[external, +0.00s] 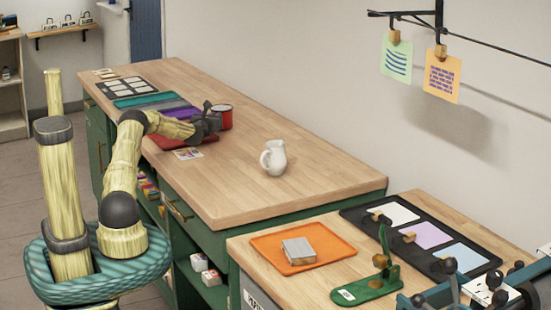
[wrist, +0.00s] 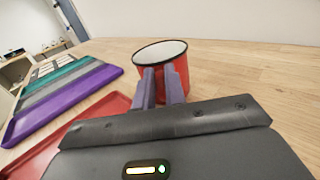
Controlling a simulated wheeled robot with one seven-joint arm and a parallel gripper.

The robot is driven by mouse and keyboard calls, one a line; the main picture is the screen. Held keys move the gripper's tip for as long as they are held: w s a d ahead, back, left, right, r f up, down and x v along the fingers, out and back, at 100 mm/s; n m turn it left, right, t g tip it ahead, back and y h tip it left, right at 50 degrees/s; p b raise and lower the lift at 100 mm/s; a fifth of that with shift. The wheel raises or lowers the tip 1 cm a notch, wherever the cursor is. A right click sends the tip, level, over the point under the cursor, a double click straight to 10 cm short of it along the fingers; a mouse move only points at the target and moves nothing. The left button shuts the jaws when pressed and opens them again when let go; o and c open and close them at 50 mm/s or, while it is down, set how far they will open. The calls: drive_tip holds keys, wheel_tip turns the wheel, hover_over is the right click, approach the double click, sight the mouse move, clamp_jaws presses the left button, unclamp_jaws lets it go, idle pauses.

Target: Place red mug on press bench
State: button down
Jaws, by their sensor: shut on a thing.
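The red mug (external: 223,117) has a dark rim and stands toward the back of the long wooden counter (external: 300,190). In the wrist view the red mug (wrist: 181,88) is upright in front of my fingers, with a pale inside. My gripper (external: 211,119) reaches it from the left; in the wrist view my gripper (wrist: 162,84) has its two purple-grey fingers close together at the mug's near side, shut on it. The mug's handle is hidden. I cannot tell whether its base touches the counter. The lower wooden bench (external: 240,246) at front right holds an orange tray and a green press.
A white pitcher (external: 273,158) stands mid-counter. A red tray (wrist: 70,140) lies beneath my gripper, near purple and teal mats (external: 160,103). On the lower bench are the orange tray (external: 265,256), green press (external: 368,285) and black card holder (external: 355,214).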

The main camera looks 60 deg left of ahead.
wheel_tip(320, 180, up, 10)
idle(1.0)
idle(0.6)
